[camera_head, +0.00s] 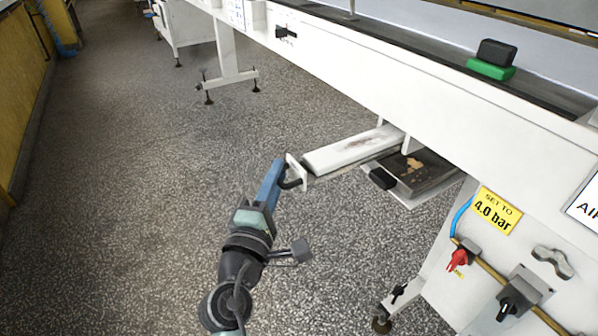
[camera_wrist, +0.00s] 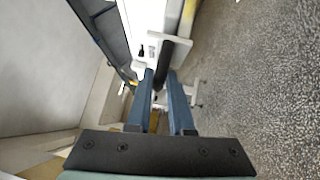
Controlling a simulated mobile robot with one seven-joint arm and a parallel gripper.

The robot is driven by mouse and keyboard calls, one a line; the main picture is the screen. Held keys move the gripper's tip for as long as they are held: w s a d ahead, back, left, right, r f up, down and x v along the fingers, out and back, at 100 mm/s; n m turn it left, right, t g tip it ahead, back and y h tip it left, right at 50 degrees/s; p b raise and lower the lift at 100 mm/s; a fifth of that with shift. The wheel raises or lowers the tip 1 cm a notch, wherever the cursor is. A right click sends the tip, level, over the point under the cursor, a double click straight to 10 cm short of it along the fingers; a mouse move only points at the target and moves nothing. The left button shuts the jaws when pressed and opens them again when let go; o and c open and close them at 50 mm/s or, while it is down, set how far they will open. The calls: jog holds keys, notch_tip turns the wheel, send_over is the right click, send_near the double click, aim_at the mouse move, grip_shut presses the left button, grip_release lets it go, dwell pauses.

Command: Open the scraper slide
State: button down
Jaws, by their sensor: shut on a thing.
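The scraper slide appears to be the long white piece (camera_head: 345,152) jutting out from under the white machine, with a brownish smear on its top. A white end plate with a black bar handle (camera_head: 292,183) is at its outer end. My gripper (camera_head: 282,172) is at that handle, its blue fingers shut on it. In the wrist view the black handle (camera_wrist: 172,58) lies between the two blue fingers of my gripper (camera_wrist: 168,78). The inner end of the slide is hidden under the machine.
A dark tray (camera_head: 432,176) with brown residue and its own black handle (camera_head: 382,178) sits just right of the slide. A valve panel with a red knob (camera_head: 458,258) is at lower right. Speckled floor (camera_head: 130,180) at left is clear.

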jog(key=shift+s+a+r, duration=0.2)
jog(key=shift+s+a, duration=0.2)
jog(key=shift+a, duration=0.25)
jog(key=shift+s+a+r, duration=0.2)
jog(key=shift+s+a, duration=0.2)
jog(key=shift+a, duration=0.25)
jog(key=c, duration=0.9)
grip_release()
jog(key=shift+f, duration=0.2)
jog(key=shift+s, duration=0.1)
jog(key=s, duration=0.4)
jog(key=s+a+f, duration=0.1)
jog(key=s, duration=0.7)
jog(key=shift+s+a+f, duration=0.2)
jog(key=shift+s+a, duration=0.1)
jog(key=shift+a, duration=0.1)
